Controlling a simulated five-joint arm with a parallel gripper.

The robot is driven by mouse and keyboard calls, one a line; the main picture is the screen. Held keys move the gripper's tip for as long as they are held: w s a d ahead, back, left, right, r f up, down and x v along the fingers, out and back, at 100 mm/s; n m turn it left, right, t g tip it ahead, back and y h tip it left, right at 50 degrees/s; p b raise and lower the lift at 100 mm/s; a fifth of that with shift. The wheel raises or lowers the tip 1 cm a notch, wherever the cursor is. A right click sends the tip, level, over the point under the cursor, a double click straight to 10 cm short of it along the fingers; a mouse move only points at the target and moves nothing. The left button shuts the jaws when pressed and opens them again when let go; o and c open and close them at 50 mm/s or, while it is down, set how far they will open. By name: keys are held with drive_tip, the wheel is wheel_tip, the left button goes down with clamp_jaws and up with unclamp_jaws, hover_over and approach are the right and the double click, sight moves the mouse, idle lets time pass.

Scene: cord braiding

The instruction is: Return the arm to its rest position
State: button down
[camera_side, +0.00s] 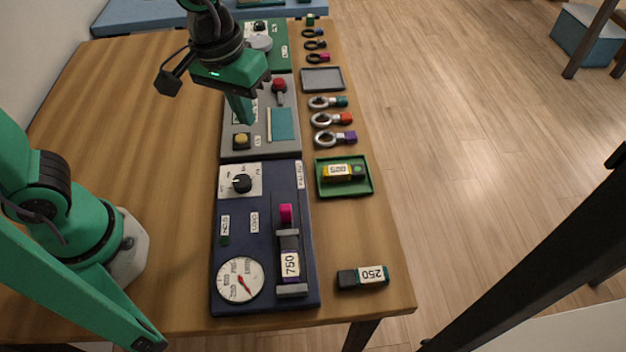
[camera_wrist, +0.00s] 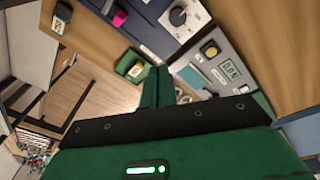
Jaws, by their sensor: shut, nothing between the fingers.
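My green gripper (camera_side: 242,118) hangs over the grey panel (camera_side: 262,148) in the side view, pointing down with its fingers together and nothing between them. Its fingertips are near the panel's yellow button (camera_side: 241,140) and teal plate (camera_side: 281,124); the exact height above the panel is hard to tell. In the wrist view the closed green fingers (camera_wrist: 157,78) point up the picture, with the grey panel to their right. The gripper hides part of the grey panel and of the green panel behind it (camera_side: 279,57).
A navy panel (camera_side: 260,180) with dial and gauge is nearest the camera. Along the table's right side are a green tray (camera_side: 320,185) holding a yellow-labelled block, a grey tray (camera_side: 322,78), several rings and a 250 block (camera_side: 363,277). The left tabletop (camera_side: 130,110) is clear.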

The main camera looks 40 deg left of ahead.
drive_tip(key=s+a+r+m+t, duration=0.1)
drive_tip(key=s+a+r+t, duration=0.1)
drive_tip(key=a, duration=0.4)
drive_tip(key=s+a+r+m+t, duration=0.1)
drive_tip(key=s+a+r+t, duration=0.1)
drive_tip(key=s+a, duration=0.2)
drive_tip(key=a, duration=0.3)
drive_tip(key=shift+s+a+r+y, duration=0.15)
drive_tip(key=shift+s+r+y, duration=0.15)
